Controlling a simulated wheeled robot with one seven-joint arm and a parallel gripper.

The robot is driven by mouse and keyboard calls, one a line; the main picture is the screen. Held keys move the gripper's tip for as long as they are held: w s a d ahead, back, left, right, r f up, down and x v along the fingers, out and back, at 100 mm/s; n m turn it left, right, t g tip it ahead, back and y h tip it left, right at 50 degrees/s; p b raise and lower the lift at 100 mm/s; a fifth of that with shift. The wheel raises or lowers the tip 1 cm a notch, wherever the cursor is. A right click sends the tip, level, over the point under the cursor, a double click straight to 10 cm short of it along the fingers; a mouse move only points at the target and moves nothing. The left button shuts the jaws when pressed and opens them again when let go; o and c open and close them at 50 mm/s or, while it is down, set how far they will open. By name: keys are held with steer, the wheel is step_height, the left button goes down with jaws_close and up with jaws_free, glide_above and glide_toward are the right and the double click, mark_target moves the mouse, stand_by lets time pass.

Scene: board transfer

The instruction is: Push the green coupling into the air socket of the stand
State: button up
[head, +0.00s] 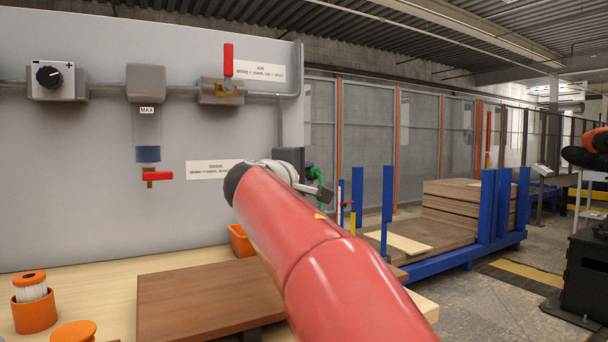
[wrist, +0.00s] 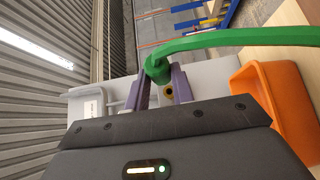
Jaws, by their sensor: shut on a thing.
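The green coupling (wrist: 157,68) is held between the two purple fingers of my gripper (wrist: 160,80) in the wrist view. Its green hose (wrist: 240,40) runs off to the right. A dark opening with a yellow ring (wrist: 168,93), which looks like the air socket, shows on a pale surface just beyond the fingers. The coupling appears apart from it, but the gap is hard to judge. In the head view, my red arm hides most of the gripper; a bit of green (head: 317,175) shows past it, beside a dark block (head: 288,156) at the panel's right edge.
The grey panel (head: 90,200) carries a knob (head: 49,76), a filter bowl (head: 147,135) and a red-handled valve (head: 228,60). An orange bin (head: 240,240) stands below; it is close on the right in the wrist view (wrist: 270,95). A brown board (head: 205,297) lies on the bench.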

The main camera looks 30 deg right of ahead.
steer(key=shift+s+a, duration=0.1)
steer(key=shift+w+p, duration=1.05)
steer(key=shift+w, duration=1.85)
steer(key=shift+w+a+p, duration=0.1)
steer(key=shift+w+p, duration=0.45)
steer(key=shift+w, duration=0.95)
steer(key=o, duration=1.1)
steer(key=shift+c, duration=0.2)
steer(key=shift+a, duration=0.1)
steer(key=b+v, duration=0.1)
steer(key=v, duration=0.6)
steer(key=shift+s+a+b, duration=0.15)
steer(key=shift+s+b, duration=0.15)
steer(key=shift+b, duration=0.1)
